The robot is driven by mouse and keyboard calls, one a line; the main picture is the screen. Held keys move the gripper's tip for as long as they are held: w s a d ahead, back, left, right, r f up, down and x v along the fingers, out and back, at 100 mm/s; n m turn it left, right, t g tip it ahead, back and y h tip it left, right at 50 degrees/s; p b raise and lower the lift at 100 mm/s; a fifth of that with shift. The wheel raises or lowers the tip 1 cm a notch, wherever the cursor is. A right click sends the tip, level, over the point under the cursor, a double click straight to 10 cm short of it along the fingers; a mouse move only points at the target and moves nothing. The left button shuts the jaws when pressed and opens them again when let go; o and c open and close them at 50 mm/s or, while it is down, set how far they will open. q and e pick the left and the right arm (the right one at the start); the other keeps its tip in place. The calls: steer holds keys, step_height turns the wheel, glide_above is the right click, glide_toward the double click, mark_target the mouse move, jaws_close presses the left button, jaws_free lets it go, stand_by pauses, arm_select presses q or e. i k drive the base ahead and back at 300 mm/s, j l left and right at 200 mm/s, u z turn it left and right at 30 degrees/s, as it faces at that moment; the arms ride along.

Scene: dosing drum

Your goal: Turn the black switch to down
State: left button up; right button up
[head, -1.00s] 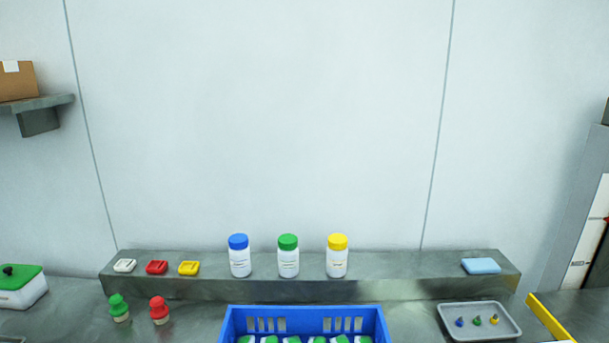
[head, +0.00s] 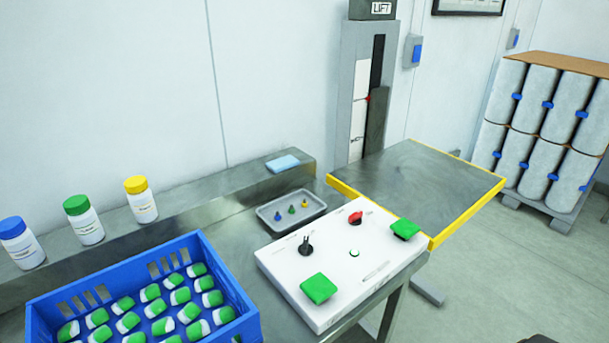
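The black switch (head: 306,246) is a small black knob standing on the upper left part of a white control panel (head: 283,265). The panel lies on the right end of the metal bench. A red switch (head: 355,217) sits further right on the panel. Two green square pads (head: 319,288) (head: 405,229) and a small round green-ringed button (head: 354,253) are also on it. The markings beside the switches are too small to read. Neither of my grippers shows in the head view.
A blue crate (head: 240,290) of green-and-white items stands left of the panel. A grey tray (head: 268,223) with small coloured pieces lies behind it. A yellow-edged lift platform (head: 415,180) adjoins at the right. Bottles with blue, green and yellow (head: 141,200) caps stand on the ledge.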

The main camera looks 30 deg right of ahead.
mark_target(304, 249)
steer(key=z, duration=1.4)
